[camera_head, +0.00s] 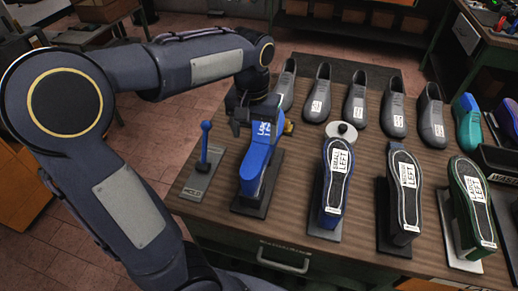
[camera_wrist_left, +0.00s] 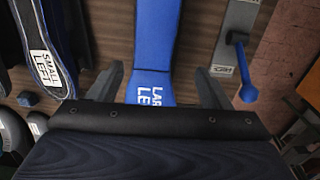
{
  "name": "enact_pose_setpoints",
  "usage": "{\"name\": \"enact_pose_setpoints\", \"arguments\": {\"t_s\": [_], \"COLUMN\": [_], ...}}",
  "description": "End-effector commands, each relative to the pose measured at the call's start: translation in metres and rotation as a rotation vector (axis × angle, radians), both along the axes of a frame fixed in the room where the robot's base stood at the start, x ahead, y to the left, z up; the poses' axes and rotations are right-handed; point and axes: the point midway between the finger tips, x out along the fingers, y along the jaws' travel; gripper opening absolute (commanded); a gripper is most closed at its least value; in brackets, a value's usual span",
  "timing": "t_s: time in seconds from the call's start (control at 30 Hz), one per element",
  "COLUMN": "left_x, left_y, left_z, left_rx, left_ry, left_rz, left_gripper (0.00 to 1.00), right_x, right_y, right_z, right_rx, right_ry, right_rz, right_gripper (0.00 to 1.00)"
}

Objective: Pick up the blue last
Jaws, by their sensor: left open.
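The blue last (camera_head: 258,163) stands on a dark base at the left of the workbench, with a white label on its upper end. In the left wrist view the blue last (camera_wrist_left: 155,45) runs between the fingers, and its label reads in part "LAR… LEF…". My left gripper (camera_head: 262,118) is at the label end of the blue last. It is open, with one finger (camera_wrist_left: 160,76) on each side of the last and gaps showing beside it. Part of the last's far end is hidden by the gripper. My right gripper is not in view.
A blue-knobbed lever (camera_head: 204,150) stands just left of the last. To the right stand a blue-edged last (camera_head: 333,185), a grey one (camera_head: 405,195) and a green-edged one (camera_head: 474,205). Several grey shoes (camera_head: 358,98) line the back. The workbench (camera_head: 290,215) has bare wood between them.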

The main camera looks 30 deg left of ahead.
Motion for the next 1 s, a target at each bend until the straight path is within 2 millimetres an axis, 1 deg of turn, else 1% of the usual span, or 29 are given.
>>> {"name": "enact_pose_setpoints", "arguments": {"t_s": [0.1, 0.37, 0.5, 0.6, 0.7, 0.9, 0.93, 1.0], "left_x": [0.006, 0.006, 0.006, 0.006, 0.006, 0.007, 0.007, 0.007], "left_y": [0.000, -0.003, -0.008, -0.007, -0.007, -0.007, -0.007, -0.007], "left_z": [-0.008, -0.037, -0.058, -0.072, -0.078, -0.078, -0.078, -0.078], "left_rx": [0.023, 0.022, 0.022, 0.021, 0.021, 0.020, 0.020, 0.020], "left_ry": [0.014, 0.015, 0.016, 0.014, 0.012, 0.010, 0.010, 0.010], "left_rz": [0.003, 0.003, 0.004, 0.005, 0.005, 0.004, 0.004, 0.004], "left_gripper": [0.72, 0.72, 0.72, 0.72, 0.72, 0.72, 0.70, 0.61], "right_x": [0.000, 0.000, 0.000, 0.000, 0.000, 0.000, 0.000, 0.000], "right_y": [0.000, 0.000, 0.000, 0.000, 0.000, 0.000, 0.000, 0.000], "right_z": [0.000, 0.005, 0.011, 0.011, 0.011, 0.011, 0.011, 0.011], "right_rx": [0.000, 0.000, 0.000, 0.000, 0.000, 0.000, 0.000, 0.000], "right_ry": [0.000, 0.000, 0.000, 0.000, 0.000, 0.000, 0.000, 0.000], "right_rz": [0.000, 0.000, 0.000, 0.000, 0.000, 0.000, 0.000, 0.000], "right_gripper": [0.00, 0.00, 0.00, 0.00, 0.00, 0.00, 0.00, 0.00]}}
